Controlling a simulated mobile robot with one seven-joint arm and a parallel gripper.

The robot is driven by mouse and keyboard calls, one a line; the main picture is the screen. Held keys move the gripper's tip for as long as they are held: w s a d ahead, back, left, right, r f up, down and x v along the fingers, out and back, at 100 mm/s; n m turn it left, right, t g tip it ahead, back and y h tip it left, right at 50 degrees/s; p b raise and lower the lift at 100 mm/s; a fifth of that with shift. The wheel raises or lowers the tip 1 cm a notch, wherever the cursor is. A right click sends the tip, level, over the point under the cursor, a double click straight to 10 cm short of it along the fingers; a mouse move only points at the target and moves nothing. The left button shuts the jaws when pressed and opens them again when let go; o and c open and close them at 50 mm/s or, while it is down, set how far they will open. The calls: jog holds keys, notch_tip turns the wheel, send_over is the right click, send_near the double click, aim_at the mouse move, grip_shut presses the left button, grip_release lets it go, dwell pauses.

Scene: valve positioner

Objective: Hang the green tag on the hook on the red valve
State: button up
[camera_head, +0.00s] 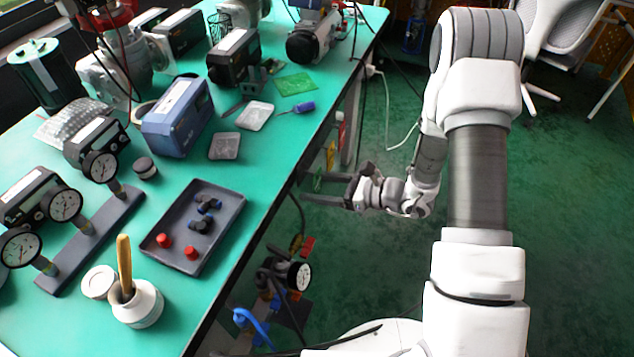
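A green tag (318,183) hangs at the side of the green-topped bench, below its right edge. My gripper (314,187) reaches left toward the bench edge, with its dark fingers apart. The green tag shows between the fingertips; I cannot tell whether either finger touches it. A red part (308,246), possibly the red valve, shows low beside the bench, above a round gauge. No hook can be made out on it.
A yellow tag (331,154) and a red tag (341,134) hang farther along the bench side. A gauge (299,275) and a blue valve part (252,326) sit low by the bench. The bench top (275,150) holds many devices. Open floor (345,265) lies right of the bench.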

aim_at(318, 187)
jog(key=c, duration=1)
jog(key=shift+r, duration=0.15)
jog(key=shift+r+p, duration=0.35)
jog(key=shift+r, duration=0.05)
jog(key=shift+d, duration=0.1)
jog(key=shift+s+d+r, duration=0.1)
jog(key=shift+s+d, duration=0.2)
jog(key=shift+d, duration=0.45)
jog(key=shift+s+d+f, duration=0.1)
jog(key=shift+s+d, duration=0.2)
jog(key=shift+d, duration=0.5)
jog(key=shift+s+d+r, duration=0.1)
jog(key=shift+s+d, duration=0.2)
jog(key=shift+d, duration=0.45)
